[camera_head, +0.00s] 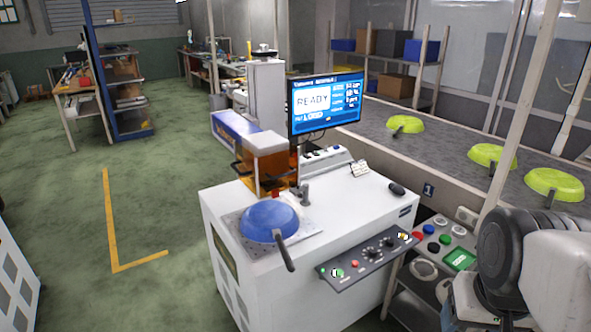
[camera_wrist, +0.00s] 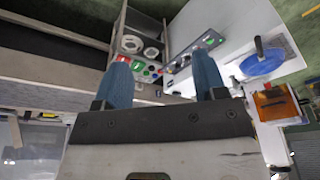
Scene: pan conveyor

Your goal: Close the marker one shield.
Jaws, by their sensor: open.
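The marker one machine (camera_head: 330,215) is a white cabinet with a small "1" sign at its right. Its shield (camera_head: 262,180), an orange see-through cover, stands behind the blue pan (camera_head: 268,219) and does not cover it. The pan lies upside down on a grey plate, its handle toward the front. In the wrist view the orange shield (camera_wrist: 272,103) and the blue pan (camera_wrist: 262,62) show at the right. My gripper (camera_wrist: 164,68) has its two blue fingers wide apart, with nothing between them. It is away from the shield; its fingertips are not clear in the head view.
A screen (camera_head: 325,103) reading READY stands behind the machine. A button panel (camera_head: 368,258) juts from its front. A conveyor (camera_head: 455,155) with several green pans runs at the right. A button box (camera_head: 445,245) and shelf stand near my arm. Open green floor lies left.

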